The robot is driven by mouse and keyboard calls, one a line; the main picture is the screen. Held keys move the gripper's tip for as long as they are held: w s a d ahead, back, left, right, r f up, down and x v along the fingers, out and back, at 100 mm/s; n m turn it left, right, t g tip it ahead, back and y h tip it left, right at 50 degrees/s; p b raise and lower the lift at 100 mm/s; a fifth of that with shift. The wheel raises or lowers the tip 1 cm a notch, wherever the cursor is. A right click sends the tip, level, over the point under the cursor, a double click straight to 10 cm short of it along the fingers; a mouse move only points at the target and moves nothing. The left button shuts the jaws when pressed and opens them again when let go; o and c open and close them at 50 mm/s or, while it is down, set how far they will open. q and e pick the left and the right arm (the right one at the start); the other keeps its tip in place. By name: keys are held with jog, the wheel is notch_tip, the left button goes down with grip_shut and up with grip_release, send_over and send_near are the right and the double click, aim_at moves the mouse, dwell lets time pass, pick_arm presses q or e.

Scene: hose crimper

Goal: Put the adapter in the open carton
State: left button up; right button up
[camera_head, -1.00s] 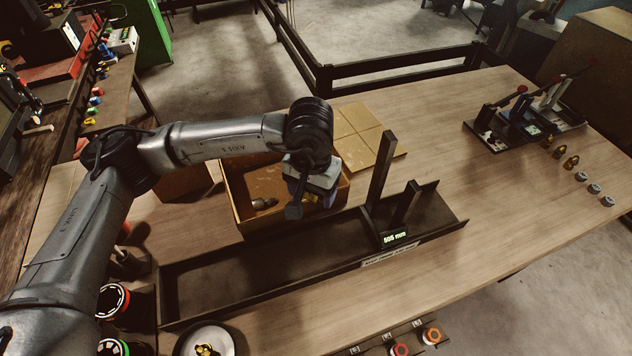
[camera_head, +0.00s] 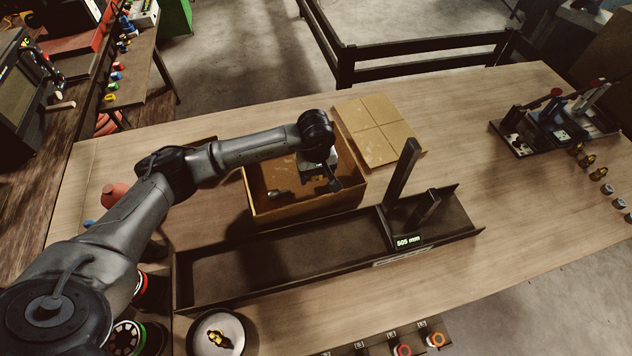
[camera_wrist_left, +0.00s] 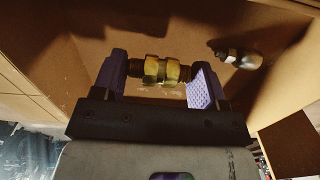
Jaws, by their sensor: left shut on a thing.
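The adapter (camera_wrist_left: 160,70) is a brass hex fitting with dark threaded ends. My left gripper (camera_wrist_left: 163,84) is shut on it, with a purple pad at each end of the fitting. In the head view, my left gripper (camera_head: 324,180) is over the right part of the open carton (camera_head: 310,208), with its fingers pointing down towards the inside. The adapter cannot be made out in the head view. A grey metal fitting (camera_head: 278,193) lies on the carton floor to the left of the gripper. It also shows in the left wrist view (camera_wrist_left: 237,56). My right gripper is not in view.
A flat cardboard panel (camera_head: 380,130) lies behind the carton. A long dark tray with an upright post (camera_head: 403,172) and a "505 mm" display stands in front.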

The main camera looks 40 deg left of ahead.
aim_at(316, 188)
pick_arm(q)
jog(key=shift+f, duration=2.25)
jog(key=shift+f, duration=0.2)
jog(key=o, duration=0.9)
jog(key=shift+o, duration=0.2)
notch_tip(316, 188, up, 12)
jog(key=shift+r, duration=0.25)
